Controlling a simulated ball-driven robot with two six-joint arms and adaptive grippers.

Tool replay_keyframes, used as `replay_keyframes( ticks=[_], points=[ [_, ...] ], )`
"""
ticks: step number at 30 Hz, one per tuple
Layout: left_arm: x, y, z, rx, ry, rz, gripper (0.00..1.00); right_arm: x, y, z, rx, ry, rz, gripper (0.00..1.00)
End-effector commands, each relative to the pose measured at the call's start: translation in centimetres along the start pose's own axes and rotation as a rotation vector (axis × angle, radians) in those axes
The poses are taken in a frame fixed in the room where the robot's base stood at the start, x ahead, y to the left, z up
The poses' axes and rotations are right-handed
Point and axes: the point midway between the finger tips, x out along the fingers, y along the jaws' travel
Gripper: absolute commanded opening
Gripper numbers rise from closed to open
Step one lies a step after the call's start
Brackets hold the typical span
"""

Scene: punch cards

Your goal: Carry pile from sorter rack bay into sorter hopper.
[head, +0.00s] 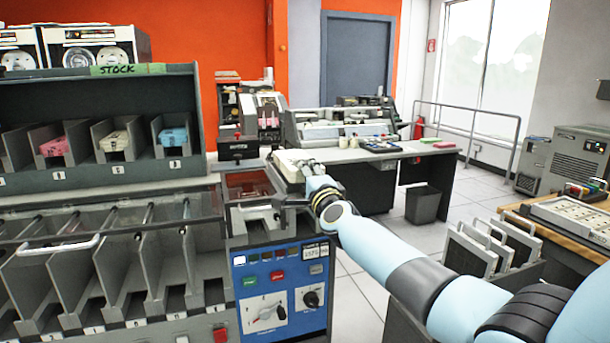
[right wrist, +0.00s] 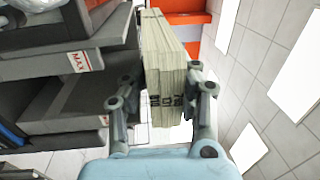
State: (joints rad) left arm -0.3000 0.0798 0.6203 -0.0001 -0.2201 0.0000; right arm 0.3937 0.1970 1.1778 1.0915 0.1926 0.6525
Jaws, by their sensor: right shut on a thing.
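My right gripper (head: 298,178) reaches in from the right, beside the top of the sorter. In the right wrist view its fingers (right wrist: 160,105) are shut on a cream pile of cards (right wrist: 165,60), which stands on edge with dark marks on its near end. The pile shows pale at the gripper in the head view (head: 288,157), partly hidden by the hand. The sorter hopper (head: 247,205) appears to be the open-topped grey part with a reddish inside, just left of my gripper. The STOCK rack (head: 130,71) holds pink, cream and blue piles in its bays. My left gripper is not in view.
The blue control panel (head: 280,290) sits below the hopper. Sorter pockets (head: 150,270) under a clear cover and rail fill the lower left. A grey part with a MAX label (right wrist: 85,60) is close left of the pile in the wrist view. Floor is open behind.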

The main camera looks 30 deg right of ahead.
Motion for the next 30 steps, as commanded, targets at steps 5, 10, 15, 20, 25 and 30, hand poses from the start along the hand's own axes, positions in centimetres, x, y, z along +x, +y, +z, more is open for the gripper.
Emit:
replay_keyframes(
  ticks=[5,10,15,20,25,30],
  points=[
    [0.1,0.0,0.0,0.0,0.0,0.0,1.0,0.2,-0.1,0.0,0.0,0.001,-0.003,0.0],
    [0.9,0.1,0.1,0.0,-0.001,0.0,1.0,1.1,0.1,0.0,0.0,0.001,-0.004,0.0],
    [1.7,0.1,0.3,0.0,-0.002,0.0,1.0,2.3,0.3,0.0,0.0,0.001,-0.004,0.0],
    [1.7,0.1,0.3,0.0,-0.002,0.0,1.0,2.5,0.1,0.0,0.0,0.001,-0.003,0.0],
    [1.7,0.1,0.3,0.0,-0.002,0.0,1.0,2.5,0.1,0.0,0.0,0.001,-0.003,0.0],
    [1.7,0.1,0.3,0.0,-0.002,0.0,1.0,2.5,0.1,0.0,0.0,0.001,-0.003,0.0]
  ],
)
